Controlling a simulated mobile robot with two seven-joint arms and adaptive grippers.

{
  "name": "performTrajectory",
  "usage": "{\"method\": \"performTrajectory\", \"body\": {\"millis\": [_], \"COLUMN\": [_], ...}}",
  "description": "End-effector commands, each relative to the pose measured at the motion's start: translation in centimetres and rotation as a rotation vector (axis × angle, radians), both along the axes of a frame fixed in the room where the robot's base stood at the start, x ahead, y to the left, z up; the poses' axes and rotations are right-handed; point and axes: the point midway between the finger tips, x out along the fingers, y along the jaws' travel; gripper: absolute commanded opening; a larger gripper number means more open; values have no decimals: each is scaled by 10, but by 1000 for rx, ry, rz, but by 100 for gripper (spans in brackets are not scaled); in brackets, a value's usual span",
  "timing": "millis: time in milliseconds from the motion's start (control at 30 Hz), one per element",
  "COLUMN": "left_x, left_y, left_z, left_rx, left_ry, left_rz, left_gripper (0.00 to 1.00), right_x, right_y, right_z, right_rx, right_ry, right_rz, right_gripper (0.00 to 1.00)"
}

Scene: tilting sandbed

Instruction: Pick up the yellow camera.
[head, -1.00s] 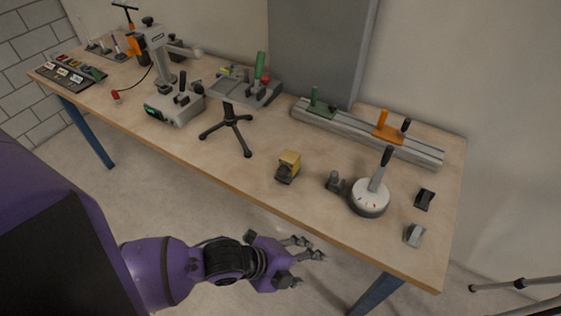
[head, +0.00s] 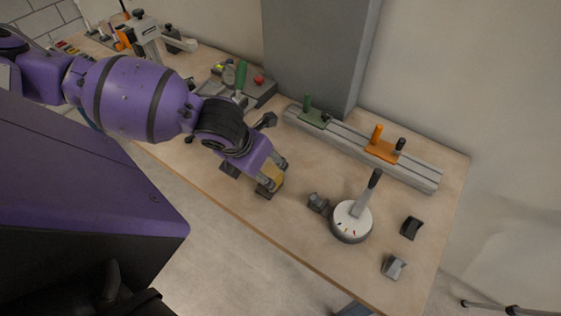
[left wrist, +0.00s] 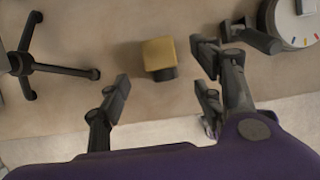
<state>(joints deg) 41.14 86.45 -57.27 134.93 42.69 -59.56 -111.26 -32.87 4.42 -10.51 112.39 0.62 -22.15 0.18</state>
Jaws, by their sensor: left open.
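The yellow camera (head: 275,181) is a small yellow block with a dark lens part. It sits on the wooden table near its front edge, partly hidden by my fingers in the head view. In the left wrist view the camera (left wrist: 159,53) lies ahead, between the spread fingers, with clear space on both sides. My left gripper (head: 256,171) is open and empty, over the camera; its fingers also show in the left wrist view (left wrist: 162,80), one on the left and two on the right. My right gripper is not in view.
A round white dial with a lever (head: 350,222) and a small dark part (head: 318,202) stand right of the camera. A grey rail (head: 400,165) with green and orange clamps lies behind. A black tripod (left wrist: 22,62) stands left of the camera. The table's front edge is close.

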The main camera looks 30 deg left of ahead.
Motion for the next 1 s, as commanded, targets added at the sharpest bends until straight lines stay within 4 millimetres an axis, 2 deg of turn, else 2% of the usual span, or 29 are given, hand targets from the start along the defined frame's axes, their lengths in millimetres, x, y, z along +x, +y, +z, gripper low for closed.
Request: {"method": "performTrajectory", "body": {"millis": [300,433,633,900,1000], "left_x": [12,21,30,32,32], "left_y": [-1,-2,-3,-2,-2], "left_z": [-29,-45,-68,-71,-71], "left_rx": [0,-1,1,2,2], "left_ry": [2,0,-1,-2,-2], "left_rz": [-1,1,-2,-1,-1], "left_gripper": [60,60,60,60,47], "right_x": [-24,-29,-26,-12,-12], "right_y": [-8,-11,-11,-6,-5], "right_z": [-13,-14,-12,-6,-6], "right_rx": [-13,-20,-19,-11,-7], "right_ry": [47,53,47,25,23], "right_rz": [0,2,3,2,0], "right_gripper": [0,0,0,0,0]}}
